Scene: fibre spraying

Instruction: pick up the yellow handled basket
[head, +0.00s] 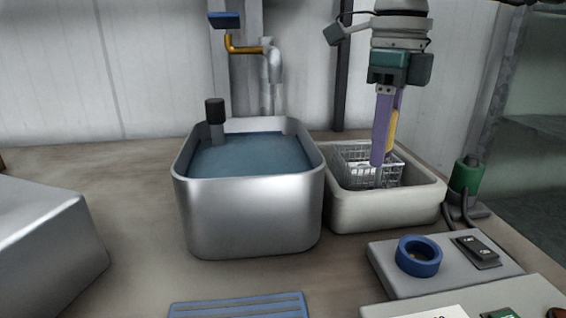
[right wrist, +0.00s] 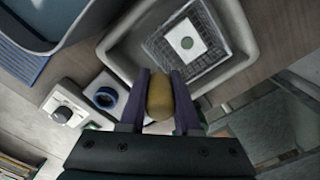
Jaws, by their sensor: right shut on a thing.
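The basket (head: 355,166) is a wire mesh basket with a yellow handle (head: 392,131), standing inside a pale rectangular basin. My right gripper (head: 384,150) comes down from above with purple fingers, and it is shut on the yellow handle. Part of the basket is hidden behind the fingers in the head view. My left gripper is not in view.
The pale basin (head: 385,215) surrounds the basket. A metal tank of water (head: 250,215) stands just left of it. A blue ring (head: 418,256) on a grey box is in front, and a green-and-grey device (head: 466,178) is at right. A blue slatted mat (head: 240,306) lies at the front.

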